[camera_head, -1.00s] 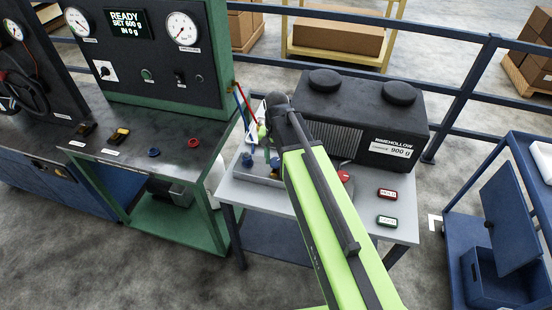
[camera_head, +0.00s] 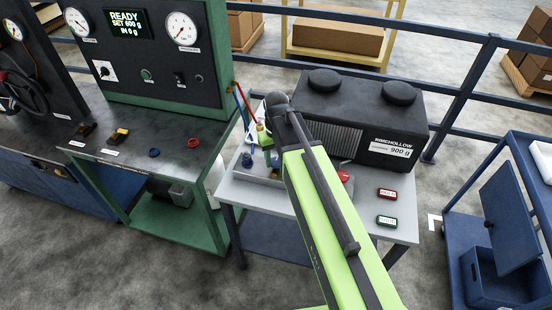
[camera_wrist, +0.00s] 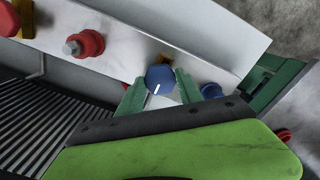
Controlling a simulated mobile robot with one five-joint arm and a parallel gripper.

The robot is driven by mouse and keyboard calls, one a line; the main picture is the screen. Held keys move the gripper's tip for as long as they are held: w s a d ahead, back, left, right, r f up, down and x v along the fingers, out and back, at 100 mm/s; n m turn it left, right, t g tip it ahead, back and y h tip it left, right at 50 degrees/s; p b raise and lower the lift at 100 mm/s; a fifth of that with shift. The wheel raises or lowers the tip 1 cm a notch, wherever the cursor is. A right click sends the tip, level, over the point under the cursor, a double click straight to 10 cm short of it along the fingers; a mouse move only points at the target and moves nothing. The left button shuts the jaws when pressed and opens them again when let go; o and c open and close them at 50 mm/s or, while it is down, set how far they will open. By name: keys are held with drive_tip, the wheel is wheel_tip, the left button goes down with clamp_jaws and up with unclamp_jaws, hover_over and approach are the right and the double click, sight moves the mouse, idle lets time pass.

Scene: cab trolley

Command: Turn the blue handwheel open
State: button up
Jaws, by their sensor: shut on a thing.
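The blue handwheel (camera_wrist: 160,79) is a small blue knob with a white line on its face, in the middle of the wrist view. My gripper (camera_wrist: 161,88) has its two green fingers on either side of the knob, shut on it. The white line points down and slightly left in that view. The knob cannot be made out clearly in the head view.
A second blue fitting (camera_wrist: 211,90) sits close right of my gripper, and a red knob (camera_wrist: 85,45) stands to the left. A black ribbed machine (camera_head: 360,115) stands behind my arm on the table (camera_head: 400,228). A green bench (camera_head: 190,140) is left.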

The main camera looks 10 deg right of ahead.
sight(276, 162)
idle(0.3)
drive_tip(key=o, duration=1.4)
drive_tip(key=shift+c, duration=0.2)
wheel_tip(276, 162, up, 18)
drive_tip(key=p, duration=1.7)
drive_tip(key=shift+f, duration=0.25)
